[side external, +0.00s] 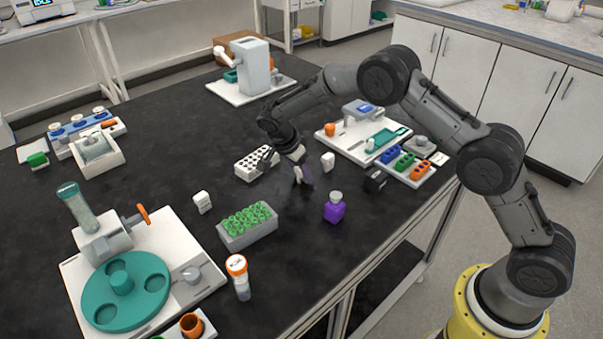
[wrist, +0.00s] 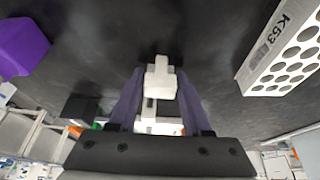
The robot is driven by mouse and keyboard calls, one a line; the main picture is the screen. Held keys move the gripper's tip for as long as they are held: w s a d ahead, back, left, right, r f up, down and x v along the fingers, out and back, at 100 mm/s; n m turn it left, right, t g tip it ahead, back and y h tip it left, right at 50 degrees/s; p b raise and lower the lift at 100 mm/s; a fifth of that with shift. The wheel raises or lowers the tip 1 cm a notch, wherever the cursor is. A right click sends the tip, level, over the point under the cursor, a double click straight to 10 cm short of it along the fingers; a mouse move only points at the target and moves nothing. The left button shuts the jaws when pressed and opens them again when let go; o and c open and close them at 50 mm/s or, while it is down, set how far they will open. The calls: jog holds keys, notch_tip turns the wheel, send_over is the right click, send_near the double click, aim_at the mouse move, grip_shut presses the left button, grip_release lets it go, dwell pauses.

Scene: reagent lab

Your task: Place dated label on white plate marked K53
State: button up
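The white plate marked K53 (side external: 257,162) lies mid-table in the side view, with rows of round holes. In the wrist view the K53 plate (wrist: 265,62) is at the right edge, its marking readable on the near edge. My gripper (side external: 301,178) is low over the table, to the right of the plate and apart from it. In the wrist view my gripper (wrist: 160,80) appears shut on a small white piece (wrist: 160,78), likely the label. No date is readable on it, and the fingers hide part of it.
A purple bottle (side external: 334,207) stands near my gripper, with a green-capped tube rack (side external: 247,226) to the left. A small white item (side external: 328,161) and a black block (side external: 375,181) are on the right. Bare table lies between gripper and plate.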

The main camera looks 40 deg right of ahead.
grip_shut()
